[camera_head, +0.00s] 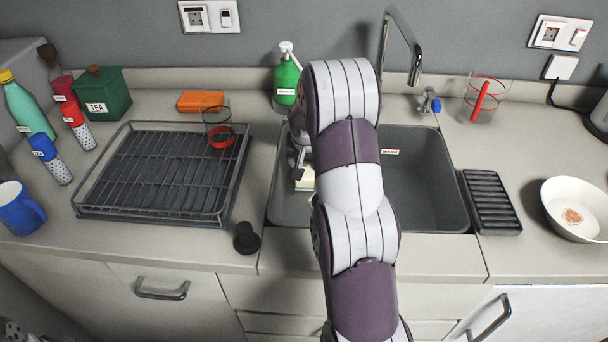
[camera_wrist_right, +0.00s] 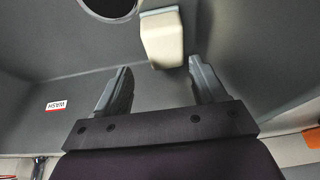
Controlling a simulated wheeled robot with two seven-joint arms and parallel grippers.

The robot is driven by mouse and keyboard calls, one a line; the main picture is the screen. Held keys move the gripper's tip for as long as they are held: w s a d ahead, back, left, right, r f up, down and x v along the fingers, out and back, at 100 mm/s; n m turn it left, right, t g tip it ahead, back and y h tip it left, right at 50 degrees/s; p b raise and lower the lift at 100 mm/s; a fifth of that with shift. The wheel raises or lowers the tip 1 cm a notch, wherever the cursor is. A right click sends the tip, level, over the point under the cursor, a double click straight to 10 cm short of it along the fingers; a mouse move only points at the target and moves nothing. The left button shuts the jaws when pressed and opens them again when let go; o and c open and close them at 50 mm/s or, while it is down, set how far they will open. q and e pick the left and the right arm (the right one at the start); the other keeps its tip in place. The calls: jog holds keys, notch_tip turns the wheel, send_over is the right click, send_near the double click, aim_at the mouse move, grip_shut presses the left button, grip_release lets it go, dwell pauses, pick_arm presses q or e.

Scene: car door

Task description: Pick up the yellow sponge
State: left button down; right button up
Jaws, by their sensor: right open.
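A pale yellow block, which looks like the yellow sponge (camera_head: 304,180), is inside the grey sink, mostly hidden behind my right arm. In the right wrist view the sponge (camera_wrist_right: 162,38) lies ahead of the fingertips, roughly centred between the two fingers and apart from them. My right gripper (camera_wrist_right: 160,76) is open and empty, its two fingers spread. In the head view the right gripper (camera_head: 298,163) is low inside the left part of the sink, partly hidden by my arm.
The sink (camera_head: 420,185) walls surround the gripper, with the faucet (camera_head: 403,45) behind. A green soap bottle (camera_head: 287,80) stands at the sink's back edge. A dish rack (camera_head: 165,170) is left; an orange block (camera_head: 200,101) lies behind it. A bowl (camera_head: 578,208) is right.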

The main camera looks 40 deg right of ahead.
aim_at(305, 175)
jog(key=x, duration=0.6)
jog(key=shift+w+a, duration=0.2)
jog(key=shift+a, duration=0.1)
jog(key=shift+d+f, duration=0.15)
jog(key=shift+f, duration=0.15)
jog(key=shift+w+f, duration=0.15)
jog(key=shift+w, duration=0.05)
pick_arm(q)
jog(key=shift+w+f, duration=0.3)
jog(key=shift+w, duration=0.2)
pick_arm(e)
jog(key=c, duration=0.7)
jog(key=shift+c, duration=0.2)
